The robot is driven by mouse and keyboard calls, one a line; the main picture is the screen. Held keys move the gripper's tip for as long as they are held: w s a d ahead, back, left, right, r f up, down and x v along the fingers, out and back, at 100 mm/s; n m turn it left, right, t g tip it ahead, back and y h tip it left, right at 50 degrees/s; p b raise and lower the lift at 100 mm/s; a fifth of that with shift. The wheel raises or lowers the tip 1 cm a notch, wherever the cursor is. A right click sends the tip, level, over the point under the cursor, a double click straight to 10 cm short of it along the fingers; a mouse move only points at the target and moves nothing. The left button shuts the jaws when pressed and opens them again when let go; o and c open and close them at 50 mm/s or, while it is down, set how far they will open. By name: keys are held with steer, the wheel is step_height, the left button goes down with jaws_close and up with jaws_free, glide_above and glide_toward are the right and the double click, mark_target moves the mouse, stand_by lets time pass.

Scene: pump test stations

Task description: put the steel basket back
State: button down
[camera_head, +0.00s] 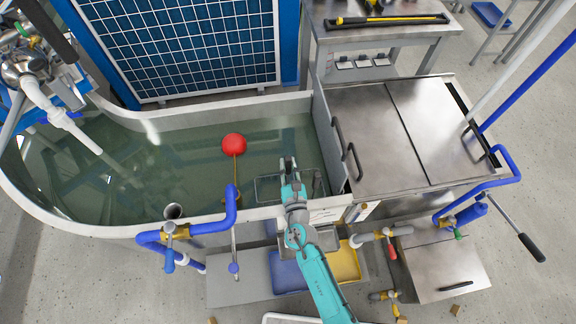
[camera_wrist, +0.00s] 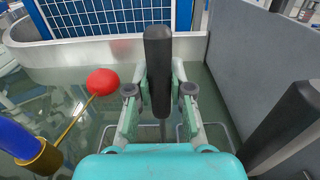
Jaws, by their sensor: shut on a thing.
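My gripper (camera_head: 289,165) is over the right end of the water tank (camera_head: 62,222), close to its front wall. In the wrist view its fingers (camera_wrist: 160,98) are shut on an upright black grip (camera_wrist: 158,65). A thin rod runs down below the grip. The steel basket (camera_head: 257,187) shows as a thin wire outline below my gripper, at the tank's right end. Its outline also shows in the wrist view (camera_wrist: 104,133), under the fingers. My gripper hides its middle. I cannot tell how deep the basket sits in the water.
A red float (camera_head: 234,144) on a rod is left of my gripper. A grey partition (camera_head: 325,128) and a steel cover (camera_head: 375,130) with black handles are close on the right. Blue pipes (camera_head: 222,222) rise at the front wall. The tank's left part has open water.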

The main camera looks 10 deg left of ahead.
steer(key=shift+f, duration=0.2)
steer(key=c, duration=1.1)
jaws_free()
steer(key=shift+f, duration=0.1)
steer(key=shift+o, duration=0.2)
steer(key=shift+s, duration=0.1)
steer(key=v, duration=1.2)
steer(key=shift+r, duration=0.25)
